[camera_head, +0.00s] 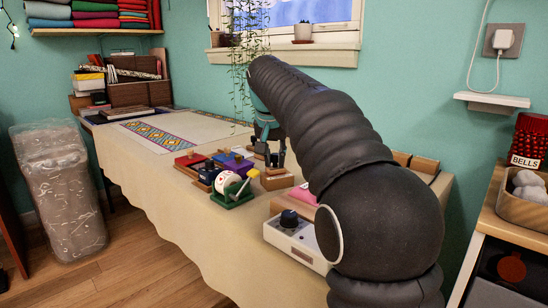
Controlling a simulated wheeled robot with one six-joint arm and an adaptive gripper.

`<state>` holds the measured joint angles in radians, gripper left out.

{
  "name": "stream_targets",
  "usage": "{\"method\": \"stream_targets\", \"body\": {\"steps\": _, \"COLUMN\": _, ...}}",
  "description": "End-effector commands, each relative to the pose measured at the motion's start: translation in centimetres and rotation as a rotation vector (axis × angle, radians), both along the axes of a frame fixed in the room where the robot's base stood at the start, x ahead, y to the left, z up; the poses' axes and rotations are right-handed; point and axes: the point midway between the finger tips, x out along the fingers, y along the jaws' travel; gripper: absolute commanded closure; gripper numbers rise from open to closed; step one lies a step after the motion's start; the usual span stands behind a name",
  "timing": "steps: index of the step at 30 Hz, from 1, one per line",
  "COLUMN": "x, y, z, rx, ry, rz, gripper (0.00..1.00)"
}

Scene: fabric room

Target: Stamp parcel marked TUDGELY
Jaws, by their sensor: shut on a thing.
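My gripper (271,158) points down over the table, shut on a small dark thing that its fingers largely hide. I cannot make out what this thing is. A small brown block with a pale label (277,179) is right below the fingertips. I cannot tell if it touches the held thing. To the left lie a red flat piece (190,159) and a purple flat piece (232,162), with small dark items (208,173) in front. No marking TUDGELY is readable, so I cannot pick out that parcel.
A green stand with a white round item (228,184) is near the table's front edge. A white box with a dark knob (292,236) stands front right. A patterned runner (155,136) lies at the back left of the cloth-covered table (165,190). Hanging vines (243,75) are beside my arm.

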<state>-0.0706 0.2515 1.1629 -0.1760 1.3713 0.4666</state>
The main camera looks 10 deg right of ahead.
Motion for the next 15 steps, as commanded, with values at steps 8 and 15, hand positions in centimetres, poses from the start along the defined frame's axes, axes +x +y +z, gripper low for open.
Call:
{"method": "stream_targets", "body": {"steps": 8, "x": -0.02, "y": 0.01, "z": -0.5, "rx": 0.0, "ry": 0.011, "rz": -0.001, "gripper": 1.0}}
{"method": "stream_targets", "body": {"steps": 15, "x": -0.02, "y": 0.02, "z": -0.1, "rx": 0.0, "ry": 0.012, "rz": -0.001, "gripper": 1.0}}
